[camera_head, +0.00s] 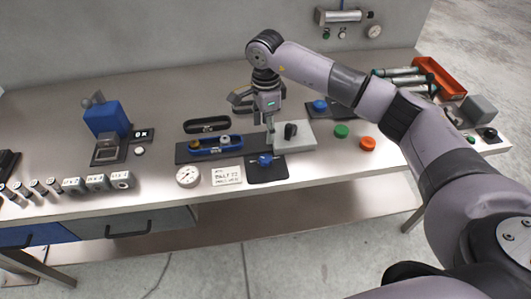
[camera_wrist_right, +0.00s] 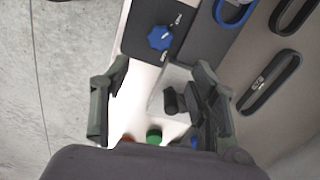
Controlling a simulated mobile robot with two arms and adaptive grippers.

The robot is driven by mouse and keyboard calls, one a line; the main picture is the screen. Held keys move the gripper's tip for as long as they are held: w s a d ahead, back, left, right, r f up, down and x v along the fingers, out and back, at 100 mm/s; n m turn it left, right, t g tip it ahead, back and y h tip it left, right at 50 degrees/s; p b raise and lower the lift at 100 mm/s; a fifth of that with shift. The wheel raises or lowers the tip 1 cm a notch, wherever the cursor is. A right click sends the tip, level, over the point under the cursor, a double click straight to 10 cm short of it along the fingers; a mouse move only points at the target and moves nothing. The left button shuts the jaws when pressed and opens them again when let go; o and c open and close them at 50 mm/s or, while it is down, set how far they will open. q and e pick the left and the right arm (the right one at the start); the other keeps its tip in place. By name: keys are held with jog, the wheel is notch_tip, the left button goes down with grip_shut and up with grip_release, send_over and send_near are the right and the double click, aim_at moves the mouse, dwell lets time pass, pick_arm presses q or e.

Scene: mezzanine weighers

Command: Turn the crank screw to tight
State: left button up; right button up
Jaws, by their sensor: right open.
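A pale block (camera_head: 296,138) with a black upright knob or crank (camera_head: 290,130) stands near the middle of the bench. In the wrist view the black part (camera_wrist_right: 170,100) lies between my fingers, closer to the right-hand one. A blue knob (camera_head: 265,160) sits on a dark marked pad just in front; the wrist view shows this blue knob (camera_wrist_right: 160,38) beyond the fingertips. I cannot tell for sure which one is the crank screw. My right gripper (camera_head: 262,118) is open and empty above the block's left side; the wrist view shows both fingers (camera_wrist_right: 161,78) apart. My left gripper is out of view.
A dark tray (camera_head: 182,155) with a blue holder lies left of the block, and a gauge (camera_head: 188,177) and label card (camera_head: 227,175) lie in front. Green (camera_head: 341,131) and orange (camera_head: 367,144) buttons stand to the right. A blue device (camera_head: 105,117) stands at left.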

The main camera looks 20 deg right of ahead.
aim_at(266, 158)
notch_tip(266, 158, down, 13)
jog(key=p, duration=0.3)
jog(key=shift+r, duration=0.2)
jog(key=shift+c, duration=0.5)
jog(key=c, duration=1.1)
